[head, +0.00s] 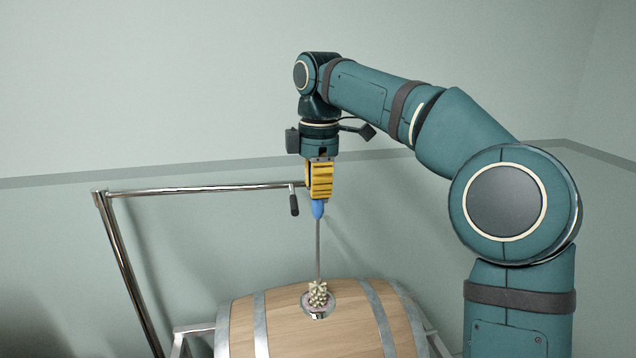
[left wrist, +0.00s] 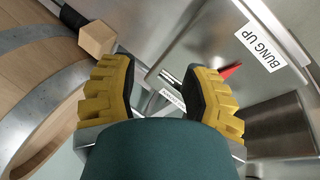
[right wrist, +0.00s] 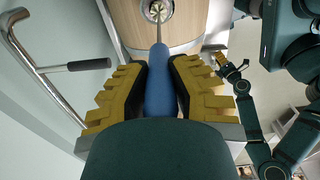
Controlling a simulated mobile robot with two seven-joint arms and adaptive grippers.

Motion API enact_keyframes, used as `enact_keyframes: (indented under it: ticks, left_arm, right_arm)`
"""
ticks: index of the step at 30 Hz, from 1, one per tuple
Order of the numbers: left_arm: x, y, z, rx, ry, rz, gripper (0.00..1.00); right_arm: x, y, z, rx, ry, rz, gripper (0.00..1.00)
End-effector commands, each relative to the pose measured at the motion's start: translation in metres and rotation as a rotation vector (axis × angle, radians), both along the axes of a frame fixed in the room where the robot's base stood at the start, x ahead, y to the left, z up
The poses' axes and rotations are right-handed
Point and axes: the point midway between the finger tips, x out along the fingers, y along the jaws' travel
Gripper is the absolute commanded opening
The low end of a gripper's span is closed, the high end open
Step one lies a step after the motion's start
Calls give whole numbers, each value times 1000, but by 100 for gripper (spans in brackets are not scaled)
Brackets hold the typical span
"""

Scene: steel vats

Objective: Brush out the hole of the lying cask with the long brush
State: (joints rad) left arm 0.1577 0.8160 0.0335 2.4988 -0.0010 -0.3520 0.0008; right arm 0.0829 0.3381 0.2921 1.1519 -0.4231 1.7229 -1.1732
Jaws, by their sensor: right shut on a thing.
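The cask (head: 340,322) lies on its side with its metal-rimmed hole (head: 319,313) on top. My right gripper (head: 319,196) is above the cask, shut on the blue handle of the long brush (head: 318,245). The brush hangs upright. Its pale bristles (head: 318,291) are at the hole and partly stand above the rim; how deep the tip reaches is hidden. The right wrist view shows the blue handle (right wrist: 160,85) between the fingers and the hole beyond. My left gripper (left wrist: 160,95) is open and empty, with cask wood to its left in its view.
A metal frame (head: 200,189) with a black grip (head: 294,205) stands behind the cask, close left of the brush. The left wrist view shows a wooden block (left wrist: 97,38) on a dark stick, a "BUNG UP" label (left wrist: 259,47) and steel surfaces.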

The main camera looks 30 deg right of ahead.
Motion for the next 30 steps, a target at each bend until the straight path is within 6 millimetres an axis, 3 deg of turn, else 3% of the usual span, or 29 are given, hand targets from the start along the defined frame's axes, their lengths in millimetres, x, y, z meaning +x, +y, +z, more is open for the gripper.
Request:
enact_keyframes:
  ticks: [30]
  left_arm:
    - [5,0,-30,1,-11,1,46]
  right_arm:
    - [0,0,-46,0,1,0,0]
